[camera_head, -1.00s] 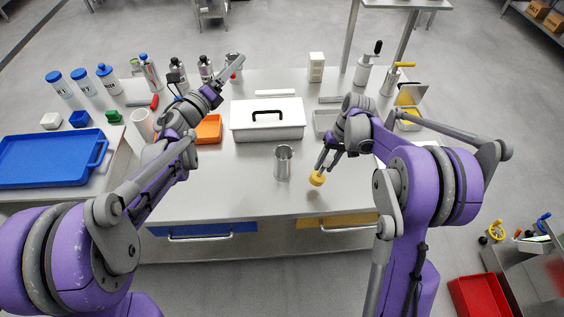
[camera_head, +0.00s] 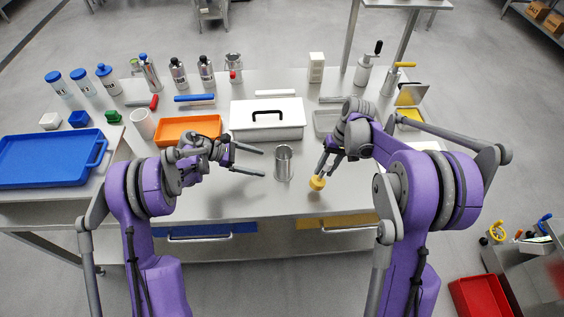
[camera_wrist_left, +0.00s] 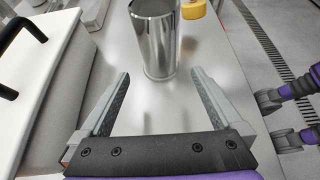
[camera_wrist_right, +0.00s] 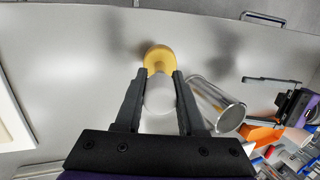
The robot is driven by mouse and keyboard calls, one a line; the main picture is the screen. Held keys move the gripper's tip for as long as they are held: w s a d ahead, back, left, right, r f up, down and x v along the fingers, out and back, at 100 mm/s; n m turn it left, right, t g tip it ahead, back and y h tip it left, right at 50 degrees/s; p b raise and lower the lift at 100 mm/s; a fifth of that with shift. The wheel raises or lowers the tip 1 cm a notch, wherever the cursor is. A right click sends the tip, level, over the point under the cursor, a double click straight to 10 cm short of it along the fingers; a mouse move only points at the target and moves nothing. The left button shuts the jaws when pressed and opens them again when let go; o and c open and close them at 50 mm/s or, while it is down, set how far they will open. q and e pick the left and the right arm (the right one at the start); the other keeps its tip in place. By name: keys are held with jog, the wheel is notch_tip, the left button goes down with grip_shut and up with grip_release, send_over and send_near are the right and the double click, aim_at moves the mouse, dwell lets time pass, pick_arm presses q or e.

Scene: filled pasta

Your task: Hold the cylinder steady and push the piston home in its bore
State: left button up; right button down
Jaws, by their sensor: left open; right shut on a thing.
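The cylinder (camera_head: 284,162) is a shiny, open-topped metal tube standing upright on the steel table. It also shows in the left wrist view (camera_wrist_left: 154,45) and the right wrist view (camera_wrist_right: 218,105). My left gripper (camera_head: 263,163) is open, its fingers pointing at the cylinder from the left, apart from it. In its own view the open fingers (camera_wrist_left: 158,85) face the tube's lower part. My right gripper (camera_head: 322,172) is shut on the piston (camera_wrist_right: 158,95), a pale round body with a yellow end (camera_head: 317,183). It holds the piston to the right of the cylinder, apart from it.
A white box with a black handle (camera_head: 267,121) stands behind the cylinder. An orange tray (camera_head: 187,129) lies behind my left arm, and a grey tray (camera_head: 325,122) lies behind my right gripper. The table front around the cylinder is clear.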

aim_at(280, 168)
pick_arm(q)
jog(key=b+x, duration=0.1)
jog(key=x, duration=0.7)
jog(key=shift+f, duration=0.1)
pick_arm(e)
jog(key=shift+s+f, duration=0.3)
jog(key=shift+f, duration=0.35)
jog(key=shift+s+f, duration=0.3)
jog(key=shift+f, duration=0.3)
pick_arm(q)
jog(key=shift+s+d+f+b, duration=0.15)
jog(key=shift+d+b, duration=0.15)
jog(key=shift+d, duration=0.2)
pick_arm(e)
jog(key=shift+s+f, duration=0.2)
jog(key=shift+s, duration=0.05)
pick_arm(q)
jog(key=shift+d, duration=0.15)
pick_arm(e)
jog(key=shift+f, duration=0.1)
pick_arm(q)
jog(key=shift+w, duration=0.2)
pick_arm(e)
jog(key=shift+w, duration=0.1)
pick_arm(q)
jog(key=c, duration=1)
